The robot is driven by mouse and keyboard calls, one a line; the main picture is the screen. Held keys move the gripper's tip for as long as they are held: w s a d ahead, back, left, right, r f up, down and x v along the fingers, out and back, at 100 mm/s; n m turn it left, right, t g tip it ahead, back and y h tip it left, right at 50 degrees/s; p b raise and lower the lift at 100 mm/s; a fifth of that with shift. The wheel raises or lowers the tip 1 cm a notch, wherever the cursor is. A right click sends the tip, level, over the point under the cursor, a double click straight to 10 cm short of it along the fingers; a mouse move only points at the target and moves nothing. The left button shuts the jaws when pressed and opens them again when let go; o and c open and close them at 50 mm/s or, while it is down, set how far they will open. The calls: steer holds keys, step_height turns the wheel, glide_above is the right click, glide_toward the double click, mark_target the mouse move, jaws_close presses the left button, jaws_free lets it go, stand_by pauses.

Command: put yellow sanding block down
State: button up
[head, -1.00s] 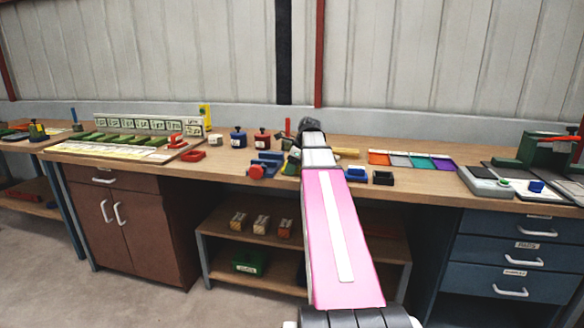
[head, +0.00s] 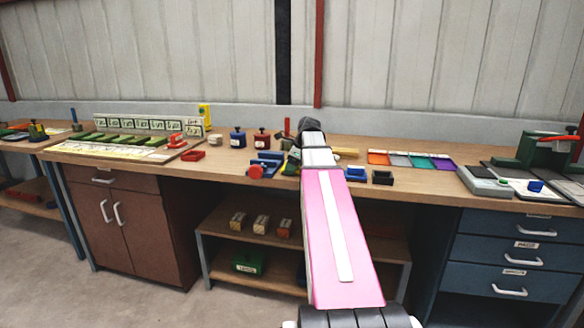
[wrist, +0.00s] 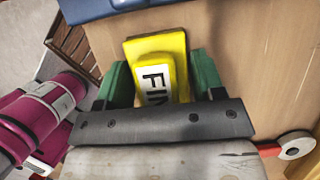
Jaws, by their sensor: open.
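The yellow sanding block (wrist: 176,50) is in the wrist view, with a white label reading "FIN" in part. It appears to rest on the wooden bench top (wrist: 240,60). My gripper (wrist: 162,78) is open, with one green finger on each side of the block. Whether either finger still touches it I cannot tell. The near part of the block is hidden by the dark gripper body. In the head view, my arm reaches over the bench (head: 420,190) and hides the block.
A blue object (wrist: 105,8) lies just beyond the block in the wrist view. In the head view, a blue vise (head: 265,165) stands left of my arm, and small blue (head: 355,174) and black (head: 383,177) trays stand right. Coloured sheets (head: 410,160) lie farther right.

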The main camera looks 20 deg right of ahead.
steer(key=shift+s+a+f, duration=0.2)
steer(key=shift+s+f, duration=0.15)
steer(key=shift+s, duration=0.1)
steer(key=shift+r, duration=0.2)
steer(key=shift+o, duration=0.3)
steer(key=w+v, duration=0.1)
steer(key=v, duration=1.1)
steer(key=shift+r, duration=0.35)
steer(key=shift+d, duration=0.1)
